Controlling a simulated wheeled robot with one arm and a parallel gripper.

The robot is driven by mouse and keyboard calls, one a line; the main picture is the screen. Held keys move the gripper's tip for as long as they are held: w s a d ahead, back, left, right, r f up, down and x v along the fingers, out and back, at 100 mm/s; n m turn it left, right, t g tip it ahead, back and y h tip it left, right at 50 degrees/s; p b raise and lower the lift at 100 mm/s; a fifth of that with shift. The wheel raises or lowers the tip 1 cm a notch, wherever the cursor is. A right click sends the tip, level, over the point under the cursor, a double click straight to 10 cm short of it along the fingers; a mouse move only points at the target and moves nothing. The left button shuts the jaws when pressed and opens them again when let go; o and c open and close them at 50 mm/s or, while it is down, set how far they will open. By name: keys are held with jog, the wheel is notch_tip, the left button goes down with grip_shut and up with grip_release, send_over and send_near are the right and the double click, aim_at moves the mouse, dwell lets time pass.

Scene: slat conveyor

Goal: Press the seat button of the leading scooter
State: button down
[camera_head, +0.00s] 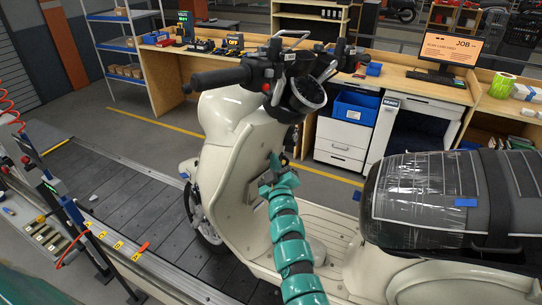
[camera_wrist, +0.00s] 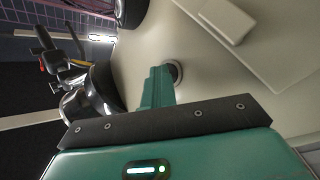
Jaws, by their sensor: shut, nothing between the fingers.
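A cream scooter (camera_head: 228,120) stands on the conveyor, with its handlebar at upper left. Its dark seat (camera_head: 420,185) is wrapped in clear film with a blue tape piece on it. My gripper (camera_head: 276,170) is at the inner face of the leg shield, above the footboard. In the wrist view my gripper (camera_wrist: 158,76) is shut and empty, its tip beside a small round dark button-like fitting (camera_wrist: 174,73) with a pale ring on the cream panel. The tip overlaps the fitting's left edge; I cannot tell whether it touches. In the head view my gripper hides this fitting.
The dark slat conveyor (camera_head: 120,205) runs beneath the scooter. Behind it stands a wooden workbench (camera_head: 165,75) with tools, a blue bin (camera_head: 356,107) and a monitor (camera_head: 450,47). A post with red and blue fittings (camera_head: 70,210) stands at left. The handlebar overhangs near my gripper.

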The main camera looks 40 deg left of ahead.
jog(key=b, duration=0.3)
jog(key=shift+d+f, duration=0.2)
jog(key=shift+d, duration=0.05)
jog(key=shift+d+f+b, duration=0.1)
jog(key=shift+d+b, duration=0.35)
jog(key=shift+b, duration=0.7)
jog(key=shift+d, duration=0.15)
jog(key=shift+b, duration=0.5)
jog(key=d+b, duration=0.1)
jog(key=b, duration=0.2)
jog(key=d+b, duration=0.2)
jog(key=b, duration=0.1)
jog(key=d+f+b, duration=0.1)
jog(key=d+b, duration=0.1)
jog(key=b, duration=0.2)
jog(key=shift+w, duration=0.25)
jog(key=shift+r, duration=0.1)
